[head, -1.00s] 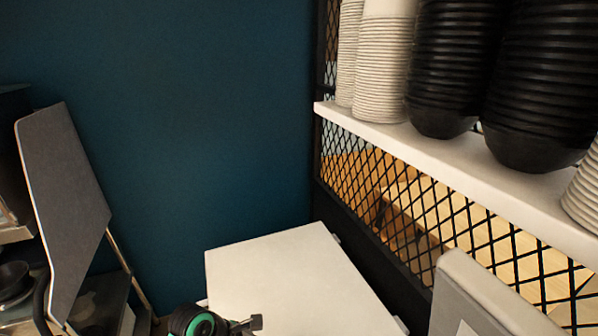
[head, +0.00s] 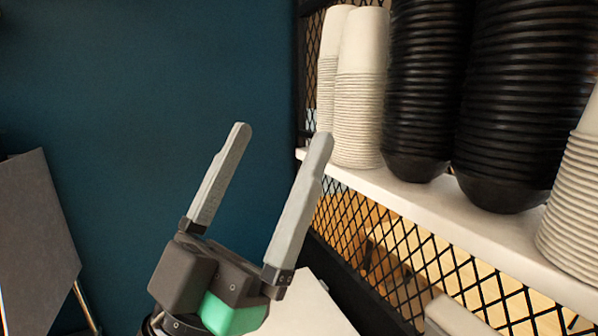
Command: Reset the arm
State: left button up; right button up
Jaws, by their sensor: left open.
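My left gripper (head: 283,132) is raised in the lower middle of the head view. Its two long grey fingers point up and lean to the right. They are wide apart with nothing between them. The right finger overlaps the edge of the white shelf in the picture; I cannot tell how near it is. My right gripper is not in view.
A white shelf (head: 440,213) at right holds stacked white cups (head: 360,110) and black bowls (head: 525,110). Black mesh (head: 395,265) is below it. A white panel (head: 310,305) stands behind my gripper, a grey panel (head: 35,240) at left. The blue wall (head: 140,90) is bare.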

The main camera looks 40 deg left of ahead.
pick_arm(q)
notch_tip(320, 180, up, 18)
jog(key=d+m+h+p, duration=0.1)
jog(key=h+p, duration=0.3)
jog(key=p, duration=1.4)
jog(key=shift+w+d+m+g, duration=0.4)
jog(key=shift+w+d, duration=0.05)
jog(key=shift+d, duration=0.45)
